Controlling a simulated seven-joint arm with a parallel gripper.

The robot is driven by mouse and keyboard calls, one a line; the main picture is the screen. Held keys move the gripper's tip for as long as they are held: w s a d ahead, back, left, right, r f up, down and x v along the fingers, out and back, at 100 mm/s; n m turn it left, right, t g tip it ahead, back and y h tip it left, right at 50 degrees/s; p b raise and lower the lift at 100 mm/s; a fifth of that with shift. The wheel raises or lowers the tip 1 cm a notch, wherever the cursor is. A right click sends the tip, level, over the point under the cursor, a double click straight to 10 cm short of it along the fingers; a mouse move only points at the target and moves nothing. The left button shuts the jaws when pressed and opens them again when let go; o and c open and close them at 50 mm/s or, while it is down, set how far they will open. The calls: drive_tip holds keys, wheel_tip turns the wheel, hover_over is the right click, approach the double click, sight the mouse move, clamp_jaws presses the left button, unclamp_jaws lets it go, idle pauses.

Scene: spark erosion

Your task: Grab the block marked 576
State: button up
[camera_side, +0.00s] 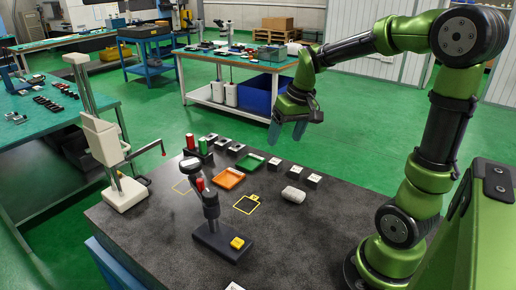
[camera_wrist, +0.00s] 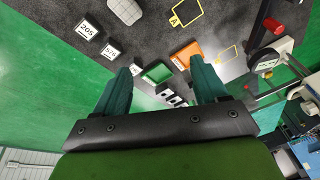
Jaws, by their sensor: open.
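Three dark blocks with white marked faces stand in a row near the table's far right edge: a near one (camera_side: 313,181), a middle one (camera_side: 294,172) and a far one (camera_side: 273,165). They also show in the wrist view: one at upper left (camera_wrist: 88,28), the middle one (camera_wrist: 111,49) and one beside the left finger (camera_wrist: 135,69). Their markings are upside down or too small there, so I cannot tell for certain which reads 576. My gripper (camera_side: 287,131) is open and empty, above and beyond the row. Its spread fingers show in the wrist view (camera_wrist: 163,76).
A green tray (camera_side: 250,162) and an orange tray (camera_side: 229,178) lie left of the row. More dark blocks (camera_side: 225,142) stand farther back. A white rounded piece (camera_side: 293,194) lies nearer. A gauge stand (camera_side: 222,242) and a tall pale instrument (camera_side: 124,194) rise at left.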

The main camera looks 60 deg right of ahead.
sight(297, 169)
drive_tip(key=w+d+f+n+g, duration=0.25)
drive_tip(key=d+n, duration=0.35)
drive_tip(key=d, duration=0.7)
drive_tip(key=shift+g, duration=0.25)
wheel_tip(297, 169, down, 17)
drive_tip(key=shift+s+f, duration=0.1)
drive_tip(key=shift+f, duration=0.1)
drive_tip(key=shift+c, duration=0.4)
drive_tip(key=shift+d, duration=0.1)
clamp_jaws()
drive_tip(key=shift+r, duration=0.1)
